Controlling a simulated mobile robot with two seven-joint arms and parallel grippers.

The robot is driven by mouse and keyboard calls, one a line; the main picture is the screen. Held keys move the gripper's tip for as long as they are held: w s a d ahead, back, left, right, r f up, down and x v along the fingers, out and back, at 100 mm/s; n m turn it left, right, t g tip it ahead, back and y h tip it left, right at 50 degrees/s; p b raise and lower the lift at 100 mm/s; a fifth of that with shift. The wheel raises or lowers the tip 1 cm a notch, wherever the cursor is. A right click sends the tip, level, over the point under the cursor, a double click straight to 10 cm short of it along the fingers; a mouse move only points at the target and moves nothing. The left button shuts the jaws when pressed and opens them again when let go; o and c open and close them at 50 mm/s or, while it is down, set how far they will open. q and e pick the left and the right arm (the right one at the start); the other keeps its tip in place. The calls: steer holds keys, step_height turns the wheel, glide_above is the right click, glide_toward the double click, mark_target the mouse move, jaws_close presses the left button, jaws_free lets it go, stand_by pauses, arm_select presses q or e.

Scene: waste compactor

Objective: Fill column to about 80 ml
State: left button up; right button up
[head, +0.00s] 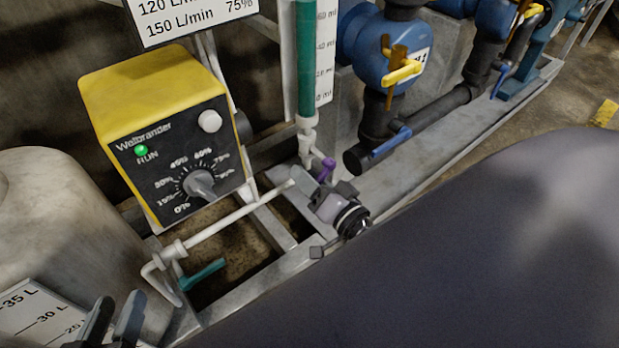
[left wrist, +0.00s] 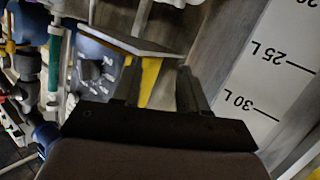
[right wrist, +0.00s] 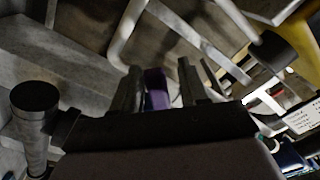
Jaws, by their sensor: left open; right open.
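The column (head: 305,60) is a clear-ended tube showing teal, beside a white ml scale (head: 325,50). Teal fills its visible length from near the 0 ml mark up past the frame's top edge, so its upper level is hidden. A small purple valve handle (head: 327,168) sits below the column's foot. My right gripper (head: 325,187) is open at this handle. In the right wrist view the purple handle (right wrist: 157,90) shows between the open fingers; contact cannot be told. My left gripper (head: 116,312) is open and empty at the lower left, near the tank scale (left wrist: 265,70).
A yellow control box (head: 150,90) has a lit green RUN lamp and a dial (head: 201,184). A white pipe (head: 225,220) with a teal lever (head: 203,274) runs below it. Blue pipework with a yellow-handled valve (head: 403,70) stands right. A rounded tank (head: 60,220) stands left.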

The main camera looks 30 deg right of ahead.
jaws_close()
arm_select(q)
steer(key=shift+r, duration=0.1)
steer(key=shift+d+n+g+p, duration=0.5)
steer(key=shift+d+g+p, duration=0.15)
steer(key=shift+p, duration=1.5)
arm_select(e)
steer(key=shift+s+a+r+m, duration=0.1)
steer(key=shift+a+r+m, duration=0.35)
steer(key=shift+m, duration=1.1)
steer(key=shift+w+a+r+m, duration=0.1)
steer(key=shift+r+m, duration=0.6)
steer(key=shift+m, duration=0.9)
steer(key=shift+s+a+r+m, duration=0.15)
steer(key=shift+r+m, duration=0.45)
steer(key=shift+m, duration=0.95)
